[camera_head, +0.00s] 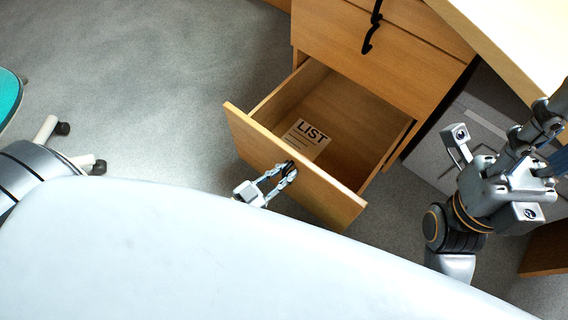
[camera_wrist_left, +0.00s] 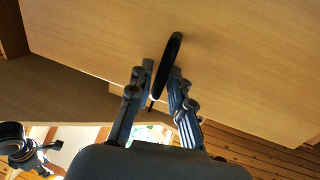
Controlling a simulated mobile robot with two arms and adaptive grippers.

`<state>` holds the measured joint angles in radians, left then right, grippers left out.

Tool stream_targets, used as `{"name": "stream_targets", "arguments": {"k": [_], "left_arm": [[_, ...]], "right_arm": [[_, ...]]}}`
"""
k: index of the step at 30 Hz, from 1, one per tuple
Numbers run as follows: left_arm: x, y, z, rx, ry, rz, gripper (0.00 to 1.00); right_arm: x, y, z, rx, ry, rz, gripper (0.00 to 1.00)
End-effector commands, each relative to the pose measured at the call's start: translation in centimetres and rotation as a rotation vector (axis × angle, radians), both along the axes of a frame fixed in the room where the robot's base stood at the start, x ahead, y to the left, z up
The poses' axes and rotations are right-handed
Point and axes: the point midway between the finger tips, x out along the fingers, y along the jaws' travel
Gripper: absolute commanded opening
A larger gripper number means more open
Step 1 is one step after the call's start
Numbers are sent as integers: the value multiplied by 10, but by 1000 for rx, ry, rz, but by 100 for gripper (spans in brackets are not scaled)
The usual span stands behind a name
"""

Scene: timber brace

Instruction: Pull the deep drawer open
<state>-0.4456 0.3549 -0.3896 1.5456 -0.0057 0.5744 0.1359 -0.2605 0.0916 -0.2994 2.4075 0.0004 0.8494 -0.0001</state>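The deep drawer (camera_head: 325,195) is the lowest of a wooden cabinet and stands pulled well out, its inside showing. A sheet marked LIST (camera_head: 306,139) lies on its floor. My left gripper (camera_head: 289,168) is at the drawer's front, its fingers on both sides of the black handle (camera_wrist_left: 174,50) and close against it. The left wrist view shows this from below, with the fingers (camera_wrist_left: 162,76) around the handle. My right gripper (camera_head: 558,130) is at the right edge, away from the drawer; its fingers look spread and empty, partly cut off by the frame.
Closed upper drawers (camera_head: 400,55) with black handles sit above. A pale desktop (camera_head: 515,38) overhangs at upper right, with a grey box-like unit (camera_head: 462,135) below it. A teal chair (camera_head: 9,97) with casters stands left. Grey floor (camera_head: 150,90) left of the drawer is clear.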

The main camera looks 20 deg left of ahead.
Motion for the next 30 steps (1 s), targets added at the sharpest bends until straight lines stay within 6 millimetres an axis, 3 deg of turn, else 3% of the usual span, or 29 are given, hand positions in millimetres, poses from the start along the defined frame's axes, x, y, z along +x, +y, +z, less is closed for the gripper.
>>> {"name": "stream_targets", "arguments": {"k": [9,15,30], "left_arm": [[0,0,59,-1,-4,-1,19],[0,1,83,-1,-2,1,19],[0,1,88,0,1,1,19]], "right_arm": [[0,0,0,0,0,0,40],[0,0,0,0,0,0,40],[0,0,0,0,0,1,40]]}}
